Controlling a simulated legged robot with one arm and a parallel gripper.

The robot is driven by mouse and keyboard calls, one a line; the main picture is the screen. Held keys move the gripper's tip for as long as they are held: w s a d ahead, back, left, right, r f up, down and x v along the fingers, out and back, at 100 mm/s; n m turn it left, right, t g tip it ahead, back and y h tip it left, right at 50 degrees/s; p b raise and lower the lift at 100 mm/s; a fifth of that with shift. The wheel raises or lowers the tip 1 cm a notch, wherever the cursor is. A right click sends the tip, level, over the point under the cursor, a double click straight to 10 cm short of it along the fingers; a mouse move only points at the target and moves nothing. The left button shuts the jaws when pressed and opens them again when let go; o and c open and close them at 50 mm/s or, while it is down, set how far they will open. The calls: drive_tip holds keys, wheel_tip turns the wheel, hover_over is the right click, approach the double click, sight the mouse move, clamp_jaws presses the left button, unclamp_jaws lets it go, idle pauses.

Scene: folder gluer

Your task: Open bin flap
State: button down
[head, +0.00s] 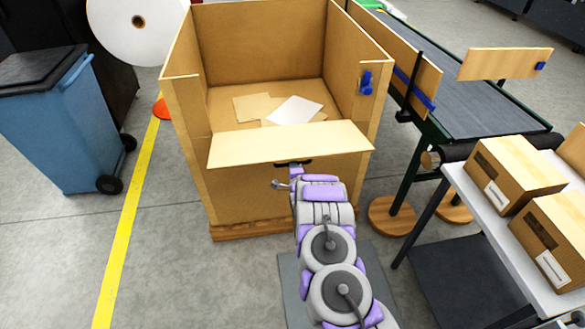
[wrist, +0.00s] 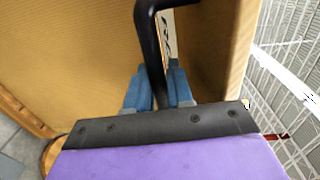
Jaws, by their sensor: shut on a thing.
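The large cardboard-brown bin (head: 190,160) stands in the middle of the head view, open at the top. Its flap (head: 290,143) is a pale panel across the front, tilted outward from the bin, so its inner face shows. The black handle (wrist: 150,40) is on the flap's outer side; in the head view only a bit of it shows below the flap's edge. My gripper (head: 294,170) is at the handle, and in the wrist view its blue fingers (wrist: 158,88) are shut around the bar. A blue latch (head: 366,82) sits on the bin's right front post.
Flat sheets (head: 294,110) lie inside the bin. A conveyor (head: 470,95) and a table with boxes (head: 520,172) stand close on the right. A blue wheeled bin (head: 65,130) is at left. The floor (head: 180,270) at front left is clear.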

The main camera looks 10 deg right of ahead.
drive_tip(key=shift+w+r, duration=0.1)
drive_tip(key=shift+r, duration=0.3)
drive_tip(key=c, duration=1.1)
unclamp_jaws()
drive_tip(key=shift+f, duration=0.15)
drive_tip(key=shift+c, duration=0.2)
drive_tip(key=s+r+p, duration=0.1)
drive_tip(key=s, duration=1.6)
drive_tip(key=shift+s+r+p, duration=0.15)
drive_tip(key=shift+p, duration=0.15)
